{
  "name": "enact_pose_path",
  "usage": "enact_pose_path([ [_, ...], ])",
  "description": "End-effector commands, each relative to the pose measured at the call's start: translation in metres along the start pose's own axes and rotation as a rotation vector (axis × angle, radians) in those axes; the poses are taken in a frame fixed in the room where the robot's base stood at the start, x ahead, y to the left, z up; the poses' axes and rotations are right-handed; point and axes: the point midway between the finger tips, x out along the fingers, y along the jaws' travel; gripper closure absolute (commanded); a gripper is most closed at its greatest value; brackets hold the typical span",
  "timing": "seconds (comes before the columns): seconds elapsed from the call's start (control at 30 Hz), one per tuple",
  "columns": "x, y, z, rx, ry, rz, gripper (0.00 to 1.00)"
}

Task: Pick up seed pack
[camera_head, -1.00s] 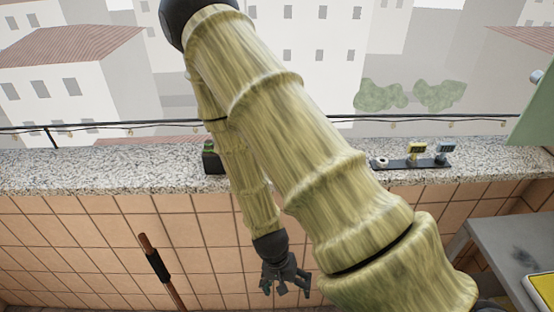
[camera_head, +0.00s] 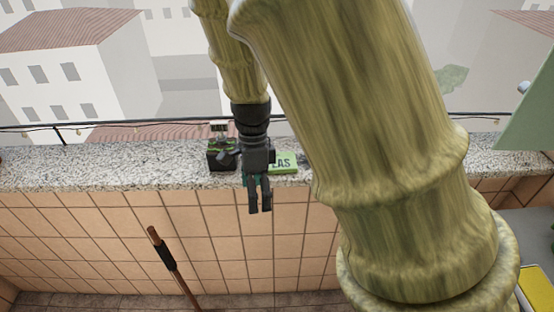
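A green seed pack (camera_head: 284,163) with white and dark lettering, partly reading "EAS", lies on the speckled stone ledge. Its left part is hidden behind my gripper. My gripper (camera_head: 260,211) hangs with its fingers down, just left of the pack's visible part and overlapping the ledge's front edge in the picture. Its fingertips show against the tiled wall below. The two fingers look close together from this side, so how far they are open is unclear. I see nothing between them.
A dark box (camera_head: 222,160) with a green edge stands on the ledge just left of my gripper. A cable railing (camera_head: 95,124) runs behind the ledge. A brown pole (camera_head: 168,259) leans at lower left. A yellow item (camera_head: 536,287) sits at lower right.

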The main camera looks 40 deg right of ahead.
Motion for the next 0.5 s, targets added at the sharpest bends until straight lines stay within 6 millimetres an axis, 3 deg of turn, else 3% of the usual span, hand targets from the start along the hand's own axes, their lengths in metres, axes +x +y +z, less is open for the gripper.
enact_pose_path([
  [0.03, -0.022, -0.014, -0.008, 0.016, 0.003, -0.035, 0.08],
  [0.3, -0.107, -0.074, -0.052, 0.099, 0.025, -0.195, 0.08],
  [0.4, -0.128, -0.087, -0.065, 0.118, 0.033, -0.233, 0.08],
  [0.5, -0.132, -0.093, -0.071, 0.128, 0.037, -0.249, 0.08],
])
